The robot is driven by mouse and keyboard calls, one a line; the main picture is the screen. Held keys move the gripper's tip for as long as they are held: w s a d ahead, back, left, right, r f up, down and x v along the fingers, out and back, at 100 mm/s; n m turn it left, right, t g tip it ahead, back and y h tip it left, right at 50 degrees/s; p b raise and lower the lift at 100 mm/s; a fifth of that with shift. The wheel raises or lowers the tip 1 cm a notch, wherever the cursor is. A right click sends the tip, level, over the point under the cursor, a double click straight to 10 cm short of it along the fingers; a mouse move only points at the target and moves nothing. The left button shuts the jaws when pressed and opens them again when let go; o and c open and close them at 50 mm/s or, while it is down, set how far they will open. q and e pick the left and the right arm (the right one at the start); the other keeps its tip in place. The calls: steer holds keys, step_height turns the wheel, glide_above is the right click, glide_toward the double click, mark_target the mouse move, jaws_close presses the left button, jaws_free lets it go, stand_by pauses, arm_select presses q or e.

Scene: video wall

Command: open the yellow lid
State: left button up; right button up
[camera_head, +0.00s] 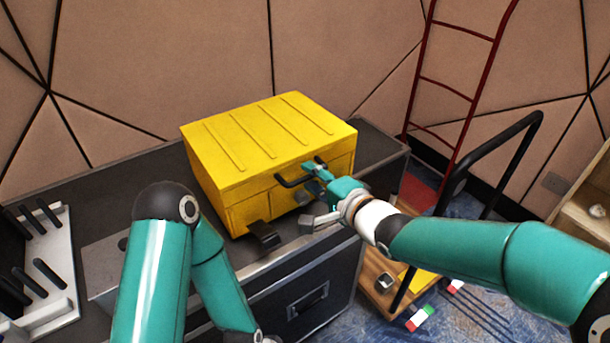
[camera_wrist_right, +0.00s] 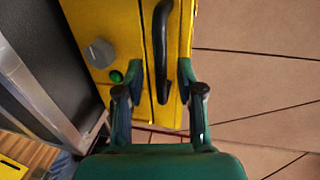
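The yellow box (camera_head: 235,185) stands on a dark case, with its ribbed yellow lid (camera_head: 270,130) lying shut on top. A black bar handle (camera_head: 290,182) is on its front; in the right wrist view the handle (camera_wrist_right: 160,45) runs between my fingers. My right gripper (camera_head: 318,178) is at the right end of the handle. In the right wrist view the gripper (camera_wrist_right: 159,78) is open, one finger on each side of the handle, with gaps visible. My left arm is bent at the lower left; its gripper is out of view.
A grey knob (camera_wrist_right: 98,52) and a green button (camera_wrist_right: 116,76) are on the box front. A black part (camera_head: 264,235) juts out at its lower front. A white rack with black pegs (camera_head: 50,275) stands left. A red ladder (camera_head: 447,90) leans at the back right.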

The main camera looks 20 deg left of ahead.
steer(key=shift+w+a+f, duration=0.15)
steer(key=shift+w+a, duration=0.2)
steer(key=shift+a, duration=0.2)
jaws_close()
